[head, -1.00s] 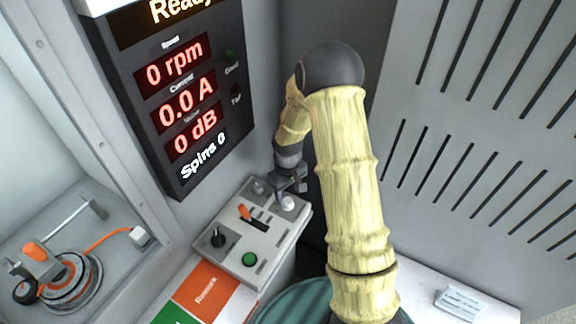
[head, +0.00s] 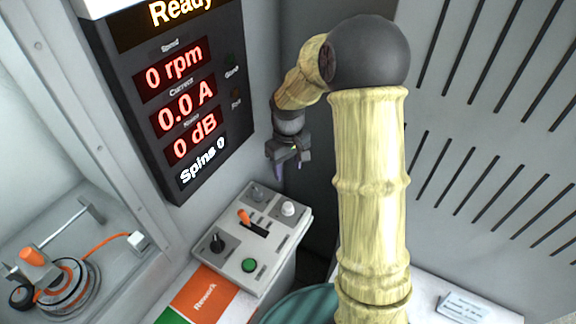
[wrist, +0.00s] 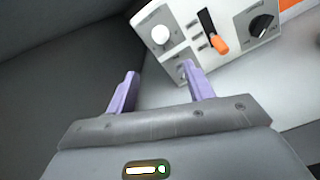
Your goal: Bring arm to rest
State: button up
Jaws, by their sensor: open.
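My gripper (head: 290,172) is raised above and behind the control panel (head: 222,246) in the head view, touching nothing. In the wrist view its two purple fingers (wrist: 157,84) are spread apart with nothing between them. My bamboo-patterned arm rises from the bottom of the head view and bends at a dark round elbow. The panel carries an orange lever (head: 244,216), a white knob (head: 289,208), a black knob (head: 217,243) and a green button (head: 249,265). The white knob also shows beyond the fingertips in the wrist view (wrist: 160,35).
A dark display (head: 180,110) on the wall at left reads Ready, 0 rpm, 0.0 A, 0 dB and Spins 0. A hub motor (head: 68,285) with an orange cable sits in the bay at lower left. A slotted panel (head: 490,110) stands at right.

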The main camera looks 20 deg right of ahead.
jog(key=s+r+m+t, duration=0.1)
jog(key=s+r+m, duration=0.1)
jog(key=s, duration=0.6)
jog(key=s+r+m+t+p, duration=0.1)
jog(key=s+r+m, duration=0.1)
jog(key=s, duration=0.6)
jog(key=shift+s+r+m+t, duration=0.3)
jog(key=shift+s+r, duration=0.1)
jog(key=shift+r, duration=0.4)
jog(key=shift+d, duration=0.1)
dwell(1.0)
